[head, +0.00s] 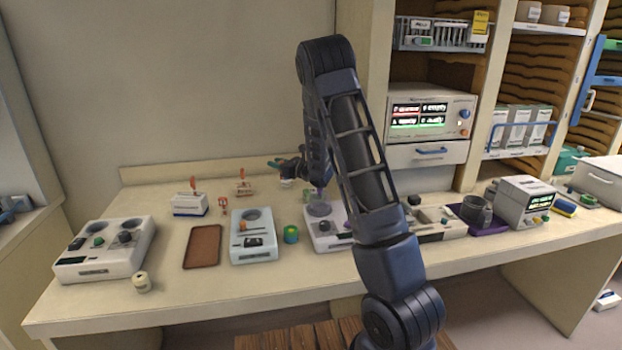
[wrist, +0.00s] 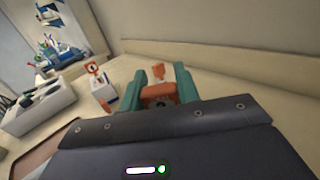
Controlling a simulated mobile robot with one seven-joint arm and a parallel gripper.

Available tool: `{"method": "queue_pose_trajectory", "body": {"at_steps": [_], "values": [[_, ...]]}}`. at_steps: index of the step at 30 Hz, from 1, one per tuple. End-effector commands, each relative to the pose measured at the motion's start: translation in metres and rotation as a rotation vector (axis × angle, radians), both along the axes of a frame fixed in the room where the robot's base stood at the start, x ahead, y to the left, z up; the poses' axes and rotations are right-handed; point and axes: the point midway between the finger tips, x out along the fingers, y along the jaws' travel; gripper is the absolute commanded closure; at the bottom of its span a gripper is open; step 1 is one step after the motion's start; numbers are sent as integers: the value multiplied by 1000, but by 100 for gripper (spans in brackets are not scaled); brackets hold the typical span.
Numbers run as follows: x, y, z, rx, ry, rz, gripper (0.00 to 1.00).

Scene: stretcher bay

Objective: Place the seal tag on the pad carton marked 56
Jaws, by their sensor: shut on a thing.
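My gripper (head: 275,163) reaches left above the back of the bench. In the wrist view its teal fingers (wrist: 159,92) are shut on a small orange piece (wrist: 159,94), which looks like the seal tag; the head view is too small to show it. A white carton with an upright red tag (head: 190,204) stands at the left back; it also shows left of the fingers in the wrist view (wrist: 104,93). A second, smaller carton with a red upright (head: 243,188) stands near the wall, below and left of my gripper. I cannot read the number 56 on either.
A small red-and-white piece (head: 223,205) stands between the cartons. The back wall ledge (head: 160,172) is close behind. A grey-white console (head: 105,250) fills the left end.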

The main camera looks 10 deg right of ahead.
Motion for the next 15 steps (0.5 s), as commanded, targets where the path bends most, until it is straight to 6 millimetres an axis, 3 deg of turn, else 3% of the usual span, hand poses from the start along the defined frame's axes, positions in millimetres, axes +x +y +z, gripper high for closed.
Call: {"method": "queue_pose_trajectory", "body": {"at_steps": [15], "values": [[9,-113,0,-1,1,-2,89]]}}
